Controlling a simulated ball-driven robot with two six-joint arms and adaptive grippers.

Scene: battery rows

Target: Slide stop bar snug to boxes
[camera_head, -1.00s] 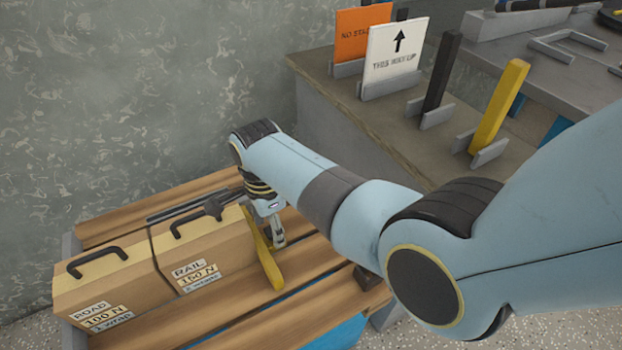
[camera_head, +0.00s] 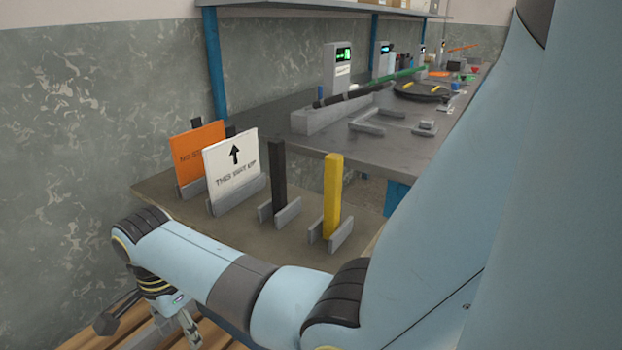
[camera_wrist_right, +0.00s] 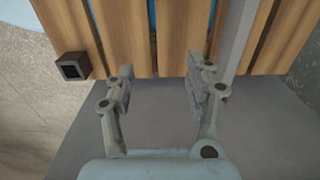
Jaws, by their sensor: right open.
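The boxes and the bar that stood against them are outside the head view now, and the right wrist view does not show them either. My right gripper (camera_head: 188,330) is at the lower left of the head view, pointing down over the wooden slats (camera_head: 143,335). In the right wrist view my right gripper (camera_wrist_right: 158,85) is open, with nothing between its fingers. Its fingertips are near the end of the slats (camera_wrist_right: 172,30). My left gripper is not in view.
A side table holds an orange sign (camera_head: 197,150), a white sign (camera_head: 232,165), a black bar (camera_head: 278,175) and a yellow bar (camera_head: 332,190) in holders. A dark hollow square piece (camera_wrist_right: 73,66) sits at the slats' edge. A workbench (camera_head: 300,103) stands behind.

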